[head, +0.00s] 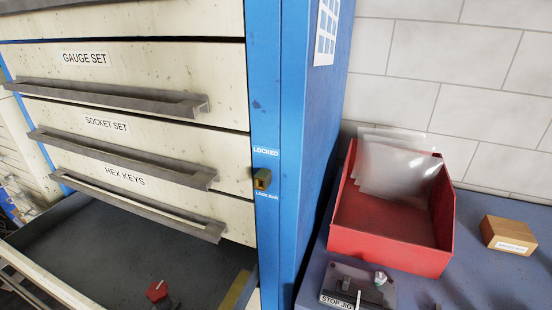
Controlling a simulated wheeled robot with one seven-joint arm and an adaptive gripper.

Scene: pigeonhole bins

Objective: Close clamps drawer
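An open drawer (100,240) juts out below the hex keys drawer in a blue and cream cabinet. Its front label is not in view, so I cannot read whether it is the clamps drawer. A red-knobbed item (158,291) lies inside it near the bottom of the picture. The drawers labelled gauge set (86,58), socket set (107,124) and hex keys (125,177) look shut above it. My gripper is not in view.
A lock (263,180) marked "LOCKED" sits on the blue cabinet post. To the right, a red bin (392,248) with clear bags, a small cardboard box (508,235) and a stop jig (358,285) stand on a blue-grey surface.

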